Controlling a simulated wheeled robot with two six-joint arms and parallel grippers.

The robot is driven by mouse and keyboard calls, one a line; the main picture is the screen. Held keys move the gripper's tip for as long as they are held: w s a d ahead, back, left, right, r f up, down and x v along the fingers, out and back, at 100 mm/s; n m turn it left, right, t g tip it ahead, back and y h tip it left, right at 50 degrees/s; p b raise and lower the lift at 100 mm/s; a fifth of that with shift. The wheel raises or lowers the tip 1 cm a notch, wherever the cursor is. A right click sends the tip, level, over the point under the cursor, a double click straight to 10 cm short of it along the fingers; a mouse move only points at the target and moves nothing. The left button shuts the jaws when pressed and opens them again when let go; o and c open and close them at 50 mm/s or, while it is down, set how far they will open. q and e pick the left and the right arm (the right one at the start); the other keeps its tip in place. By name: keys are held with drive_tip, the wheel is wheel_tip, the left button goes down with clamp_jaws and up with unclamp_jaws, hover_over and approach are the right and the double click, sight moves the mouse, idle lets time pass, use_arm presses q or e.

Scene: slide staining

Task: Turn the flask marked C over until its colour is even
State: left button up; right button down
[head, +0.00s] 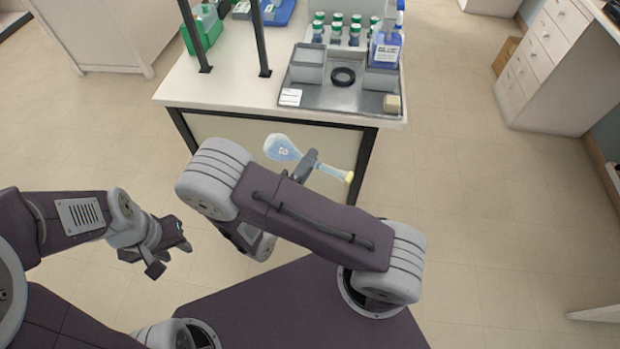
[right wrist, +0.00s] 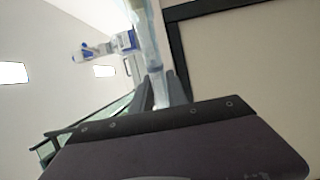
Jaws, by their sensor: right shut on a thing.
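A small white mark shows on the bulb, too small to read surely. My right gripper (head: 306,165) is shut on the flask's neck. In the right wrist view the pale neck (right wrist: 150,50) runs up between the fingers, and the bulb is not clear there. My left gripper (head: 172,250) is empty and open at the lower left, away from the flask.
The bench (head: 220,90) stands behind the flask. On it are a steel tray (head: 335,97) with a black ring (head: 342,76), several green-capped bottles, a blue-labelled bottle (head: 385,48) and a sponge (head: 392,104). Dark posts rise at its left.

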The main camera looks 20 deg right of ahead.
drive_tip(key=shift+f+m+b, duration=0.45)
drive_tip(key=shift+m+b, duration=0.3)
drive_tip(key=shift+m, duration=0.25)
drive_tip(key=shift+r+m, duration=0.2)
drive_tip(key=shift+m, duration=0.3)
drive_tip(key=shift+r, duration=0.15)
drive_tip(key=m+b, duration=0.1)
drive_tip(key=b, duration=0.1)
drive_tip(key=f+m+b, duration=0.1)
drive_tip(key=m+b, duration=0.1)
drive_tip(key=shift+r+m+b, duration=0.2)
drive_tip(key=shift+m+b, duration=0.3)
drive_tip(key=shift+m, duration=0.1)
drive_tip(key=shift+r, duration=0.35)
use_arm(q)
wheel_tip(320, 180, down, 7)
drive_tip(key=shift+f, duration=0.2)
drive_tip(key=shift+r+p, duration=0.15)
drive_tip(key=shift+p, duration=0.2)
use_arm(e)
drive_tip(key=shift+r, duration=0.1)
